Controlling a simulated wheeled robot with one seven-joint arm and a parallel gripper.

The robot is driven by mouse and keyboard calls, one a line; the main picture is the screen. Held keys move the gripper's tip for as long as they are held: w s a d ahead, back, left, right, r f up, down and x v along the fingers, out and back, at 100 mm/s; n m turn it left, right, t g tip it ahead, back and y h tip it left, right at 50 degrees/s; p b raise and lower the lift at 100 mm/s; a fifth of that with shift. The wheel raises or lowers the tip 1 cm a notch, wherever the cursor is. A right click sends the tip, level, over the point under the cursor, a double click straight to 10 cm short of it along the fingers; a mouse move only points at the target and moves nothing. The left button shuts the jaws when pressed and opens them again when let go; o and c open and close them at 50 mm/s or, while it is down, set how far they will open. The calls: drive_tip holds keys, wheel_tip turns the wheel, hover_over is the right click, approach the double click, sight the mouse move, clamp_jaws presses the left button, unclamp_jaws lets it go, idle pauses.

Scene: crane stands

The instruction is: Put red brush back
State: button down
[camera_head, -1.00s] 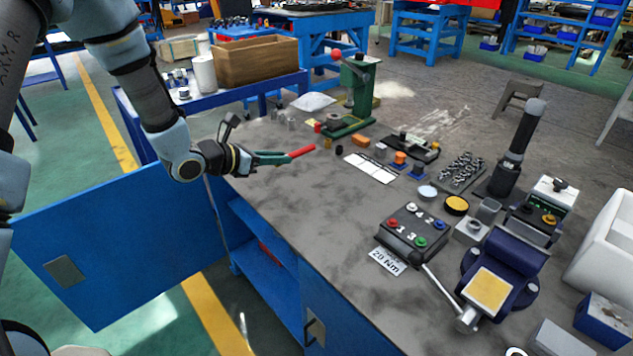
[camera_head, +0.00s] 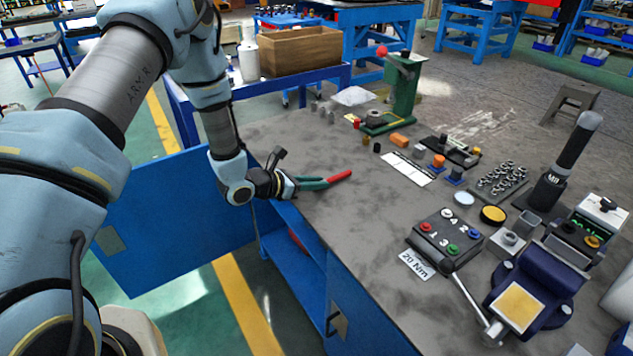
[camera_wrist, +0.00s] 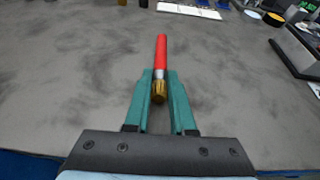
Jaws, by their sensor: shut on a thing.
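My gripper (camera_head: 314,183) has green fingers and is shut on the red brush (camera_head: 340,176), above the left edge of the grey workbench (camera_head: 330,260). In the wrist view the brush (camera_wrist: 161,55) sits between the tips of my gripper (camera_wrist: 160,87). Its red handle points away from the palm, and its brass-coloured end points back toward it. The brush appears held clear of the bench top, though the exact height is hard to tell.
A green press (camera_head: 403,90) stands at the back of the bench. An open blue cabinet door (camera_head: 170,225) hangs below left. The bench's middle is clear.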

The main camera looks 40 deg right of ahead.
drive_tip(key=shift+f, duration=0.2)
drive_tip(key=c, duration=0.8)
unclamp_jaws()
drive_tip(key=shift+r, duration=0.1)
drive_tip(key=shift+o, duration=0.2)
